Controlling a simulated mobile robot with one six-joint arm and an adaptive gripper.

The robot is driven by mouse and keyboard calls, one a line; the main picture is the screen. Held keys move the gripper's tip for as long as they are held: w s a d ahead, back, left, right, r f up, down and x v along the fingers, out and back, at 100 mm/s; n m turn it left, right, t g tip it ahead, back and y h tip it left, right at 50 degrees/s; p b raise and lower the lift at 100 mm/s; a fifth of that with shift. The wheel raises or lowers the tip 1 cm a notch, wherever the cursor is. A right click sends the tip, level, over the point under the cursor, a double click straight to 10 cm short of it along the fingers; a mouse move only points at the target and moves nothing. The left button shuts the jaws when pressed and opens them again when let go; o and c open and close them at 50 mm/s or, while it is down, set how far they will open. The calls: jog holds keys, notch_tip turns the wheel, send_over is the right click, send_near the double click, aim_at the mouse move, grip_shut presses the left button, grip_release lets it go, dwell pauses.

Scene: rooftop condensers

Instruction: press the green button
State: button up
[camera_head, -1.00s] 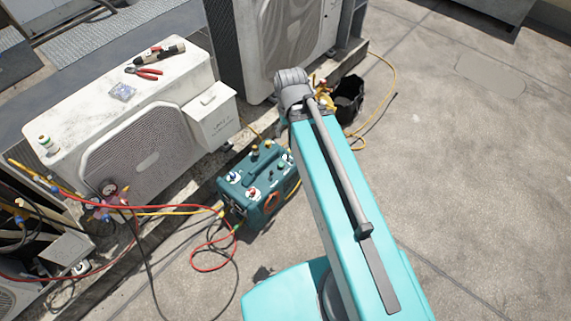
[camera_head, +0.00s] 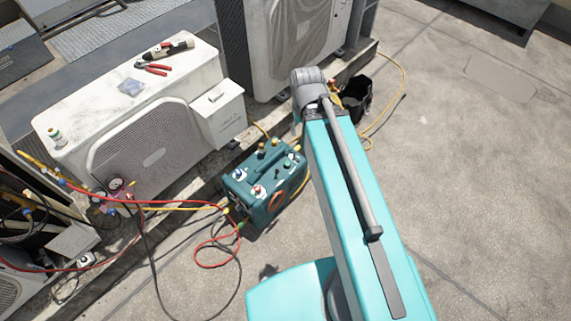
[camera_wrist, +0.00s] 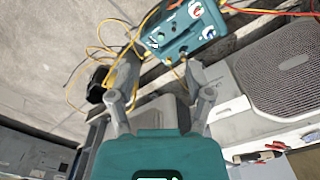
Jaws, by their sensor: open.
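A teal recovery machine (camera_head: 265,186) stands on the roof floor, left of my arm in the head view. Its top has a handle and several small coloured knobs or fittings. A small dark-green round spot shows on its right top, but I cannot tell whether it is the green button. In the wrist view the machine (camera_wrist: 185,28) is at the top, with red and blue knobs facing the camera. My gripper (camera_wrist: 159,68) is open and empty, its fingers apart below the machine in that picture. In the head view my gripper is hidden behind my arm.
A white condenser (camera_head: 150,140) with pliers (camera_head: 153,68) on top stands left of the machine. A taller condenser (camera_head: 290,45) is behind. Red, yellow and black hoses (camera_head: 205,262) lie at the front left. The right floor is clear.

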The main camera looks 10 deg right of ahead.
grip_shut()
jog(key=shift+d, duration=0.1)
dwell(1.1)
